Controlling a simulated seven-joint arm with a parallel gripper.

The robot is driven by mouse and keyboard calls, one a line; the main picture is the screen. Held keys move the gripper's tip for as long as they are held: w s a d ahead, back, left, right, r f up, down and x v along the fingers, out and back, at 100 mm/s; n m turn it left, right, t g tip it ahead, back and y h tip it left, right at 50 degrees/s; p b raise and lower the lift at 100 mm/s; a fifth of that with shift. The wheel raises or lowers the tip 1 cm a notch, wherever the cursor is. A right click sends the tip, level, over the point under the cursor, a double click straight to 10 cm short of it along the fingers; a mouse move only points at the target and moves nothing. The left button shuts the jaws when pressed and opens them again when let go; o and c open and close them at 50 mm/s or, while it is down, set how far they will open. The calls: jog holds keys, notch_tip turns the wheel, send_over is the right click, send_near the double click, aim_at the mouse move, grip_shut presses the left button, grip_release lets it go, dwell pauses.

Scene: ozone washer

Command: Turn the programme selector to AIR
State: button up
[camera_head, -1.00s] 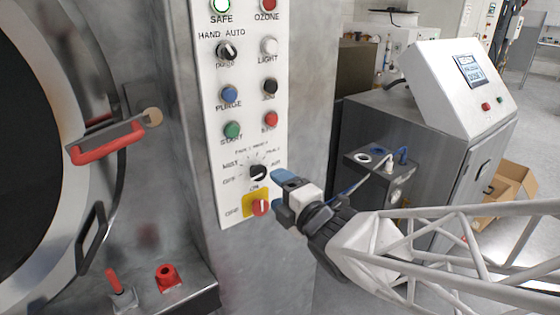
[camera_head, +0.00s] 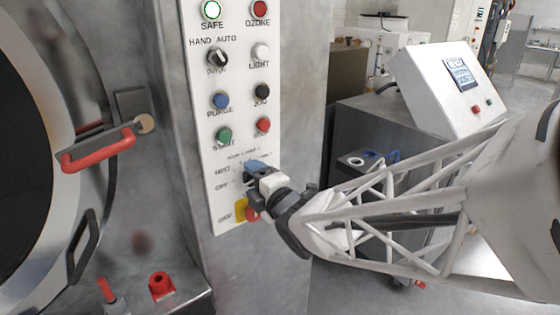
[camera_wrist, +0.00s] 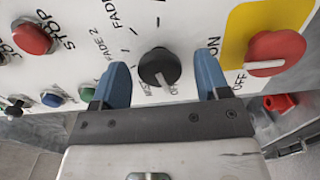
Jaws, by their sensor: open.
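The programme selector (camera_wrist: 158,67) is a round black knob with a white pointer line, on the white control panel (camera_head: 205,130). In the wrist view its pointer faces down and slightly right, toward the partly covered OFF label. FADE labels stand around it; the AIR label cannot be read now. My gripper (camera_head: 255,172) is at the panel, its two blue fingers apart. In the wrist view the fingers of my gripper (camera_wrist: 163,77) stand on either side of the knob, with a gap to each. In the head view my gripper hides most of the knob.
A red switch on a yellow plate (camera_wrist: 240,40) is close beside the right finger in the wrist view. The red STOP button (camera_head: 263,125) and green START button (camera_head: 223,136) are above the selector. A red door handle (camera_head: 98,150) stands out at the left.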

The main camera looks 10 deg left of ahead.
jog(key=shift+w+a, duration=0.1)
jog(key=shift+a, duration=0.05)
jog(key=c, duration=0.9)
